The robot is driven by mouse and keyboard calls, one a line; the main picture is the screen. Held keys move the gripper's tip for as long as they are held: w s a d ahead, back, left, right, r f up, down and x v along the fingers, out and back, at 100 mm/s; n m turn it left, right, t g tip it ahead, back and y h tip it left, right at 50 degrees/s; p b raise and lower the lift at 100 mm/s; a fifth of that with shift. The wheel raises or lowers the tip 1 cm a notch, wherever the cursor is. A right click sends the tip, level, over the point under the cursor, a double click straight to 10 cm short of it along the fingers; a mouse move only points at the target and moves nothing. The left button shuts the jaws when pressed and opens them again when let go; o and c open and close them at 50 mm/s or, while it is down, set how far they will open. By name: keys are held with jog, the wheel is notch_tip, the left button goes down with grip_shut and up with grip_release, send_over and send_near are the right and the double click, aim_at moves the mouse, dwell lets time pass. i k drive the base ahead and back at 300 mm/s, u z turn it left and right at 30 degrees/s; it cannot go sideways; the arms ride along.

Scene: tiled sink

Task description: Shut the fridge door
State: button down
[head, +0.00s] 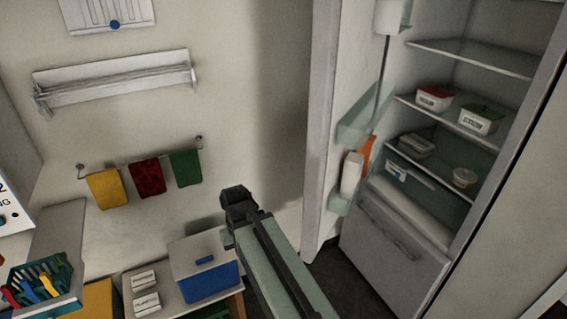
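The fridge (400,210) stands at the right in the head view with its inside showing. Its door (322,130) stands open on the left side of the opening, with door shelves (362,122) on its inner face. My gripper (236,197) is at the end of my arm in the lower middle, left of the door and apart from it in the picture. Its fingers are dark and small, and I cannot tell whether they are open or shut. No door handle shows.
Food boxes (433,98) stand on the fridge shelves, and bottles (352,172) sit in the door. A towel rail (140,160) with three towels is on the wall. Dark floor shows below the door.

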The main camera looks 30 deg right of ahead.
aim_at(348, 37)
jog(key=u, duration=0.1)
jog(key=i, duration=1)
jog(key=u, duration=1)
